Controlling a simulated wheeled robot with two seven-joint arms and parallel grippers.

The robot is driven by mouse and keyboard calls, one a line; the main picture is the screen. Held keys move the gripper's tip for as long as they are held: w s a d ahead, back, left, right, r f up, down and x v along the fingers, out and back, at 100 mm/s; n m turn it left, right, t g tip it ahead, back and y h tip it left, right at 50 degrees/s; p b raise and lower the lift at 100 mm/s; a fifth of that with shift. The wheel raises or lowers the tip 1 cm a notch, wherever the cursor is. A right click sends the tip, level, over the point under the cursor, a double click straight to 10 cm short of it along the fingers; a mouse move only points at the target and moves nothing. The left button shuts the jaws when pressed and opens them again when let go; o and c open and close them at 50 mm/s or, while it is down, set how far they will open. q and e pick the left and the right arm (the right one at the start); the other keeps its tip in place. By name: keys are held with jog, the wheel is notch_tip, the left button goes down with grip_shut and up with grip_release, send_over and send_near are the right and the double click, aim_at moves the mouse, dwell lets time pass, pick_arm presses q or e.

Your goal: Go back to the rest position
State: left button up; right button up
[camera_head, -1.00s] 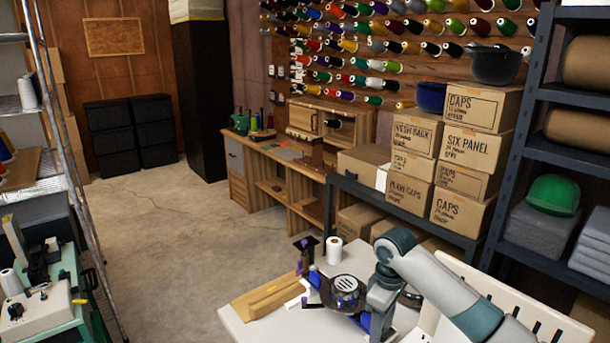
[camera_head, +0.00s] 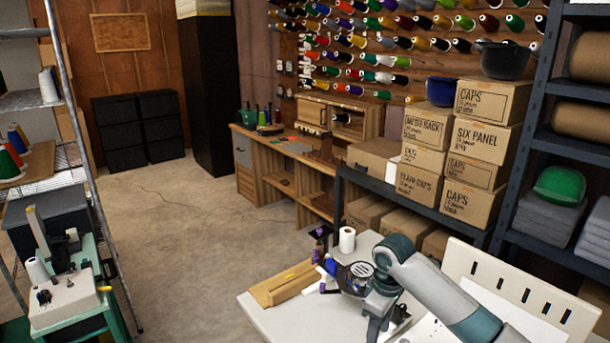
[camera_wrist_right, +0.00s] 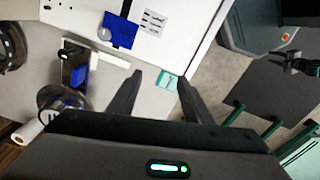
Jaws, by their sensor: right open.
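My right arm comes in from the lower right in the head view and hangs over the white table (camera_head: 275,322). Its gripper shows from close up in the right wrist view (camera_wrist_right: 160,80). The two dark fingers are apart with nothing between them. Beyond them are the table's edge and a small teal item (camera_wrist_right: 167,81). My left gripper is in neither view.
The table holds a wooden block (camera_head: 283,284), a white roll (camera_head: 347,239) and a blue piece (camera_wrist_right: 119,30). A slotted white panel (camera_head: 520,290) stands at right. The concrete floor (camera_head: 190,240) between is clear.

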jog(key=s+a+f+m+t+y, duration=0.1)
jog(key=s+a+f, duration=0.2)
jog(key=s+f, duration=0.5)
jog(key=s+a+f+m+t+y, duration=0.15)
jog(key=s+a+f, duration=0.3)
jog(key=s, duration=0.65)
jog(key=s+d+m+t+h, duration=0.1)
jog(key=s+d+m, duration=0.2)
jog(key=s+d, duration=0.5)
jog(key=s+d+m+h, duration=0.2)
jog(key=s+d+m, duration=0.15)
jog(key=s, duration=0.95)
notch_tip(320, 180, down, 29)
jog(key=g+b, duration=0.1)
jog(key=s+d+f, duration=0.2)
jog(key=s+f, duration=0.7)
jog(key=s+d+f+n+g+b, duration=0.1)
jog(key=s+f, duration=0.9)
jog(key=shift+d+f, duration=0.3)
jog(key=shift+d, duration=0.1)
